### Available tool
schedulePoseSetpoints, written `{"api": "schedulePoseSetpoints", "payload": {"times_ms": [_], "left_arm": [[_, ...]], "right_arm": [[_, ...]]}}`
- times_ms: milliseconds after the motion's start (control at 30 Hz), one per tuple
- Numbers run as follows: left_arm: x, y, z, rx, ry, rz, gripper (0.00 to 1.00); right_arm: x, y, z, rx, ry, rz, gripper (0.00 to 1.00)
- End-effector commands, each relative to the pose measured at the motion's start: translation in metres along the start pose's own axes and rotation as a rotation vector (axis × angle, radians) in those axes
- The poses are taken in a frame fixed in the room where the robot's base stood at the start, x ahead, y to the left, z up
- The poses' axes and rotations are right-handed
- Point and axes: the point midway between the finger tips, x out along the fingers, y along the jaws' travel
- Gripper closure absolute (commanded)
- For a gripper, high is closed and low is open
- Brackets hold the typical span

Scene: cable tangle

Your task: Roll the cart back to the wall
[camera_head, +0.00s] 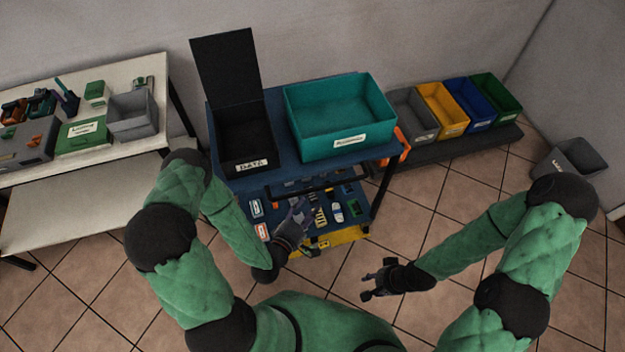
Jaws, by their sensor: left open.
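The cart (272,160) has a blue top, dark legs and a lower blue tray of small parts. It stands in front of the grey wall; the gap behind it is hidden by its load. A black handle bar (335,182) runs along its near side. My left gripper (296,208) is open at the near side of the cart, close below the handle and over the lower tray; I cannot tell whether it touches the bar. My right gripper (374,281) is apart from the cart, low over the floor to its near right, with its fingers spread and empty.
On the cart top stand an open black box (245,135) and a teal bin (340,118). A white table (130,75) is at the left. Several coloured bins, including a yellow one (441,110), line the wall at right. A grey bin (571,160) stands right. Tiled floor lies between.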

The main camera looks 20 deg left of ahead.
Motion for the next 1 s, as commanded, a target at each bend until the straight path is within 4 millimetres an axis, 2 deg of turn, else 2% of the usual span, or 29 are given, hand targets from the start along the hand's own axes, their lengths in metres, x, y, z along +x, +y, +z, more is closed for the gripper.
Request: {"api": "schedulePoseSetpoints", "payload": {"times_ms": [133, 267, 700, 1000], "left_arm": [[-0.001, 0.008, -0.001, -0.036, 0.008, 0.039, 0.49], [0.011, 0.007, 0.000, -0.035, 0.005, 0.039, 0.49], [0.083, 0.009, 0.000, -0.035, 0.006, 0.038, 0.49], [0.104, 0.011, -0.001, -0.036, 0.008, 0.036, 0.49]], "right_arm": [[-0.001, 0.000, 0.000, 0.001, 0.000, 0.000, 0.60], [0.000, 0.000, 0.000, 0.001, 0.000, 0.000, 0.60], [0.010, 0.004, -0.001, 0.001, 0.000, 0.000, 0.60], [0.012, 0.004, -0.001, 0.000, 0.000, 0.000, 0.60]]}}
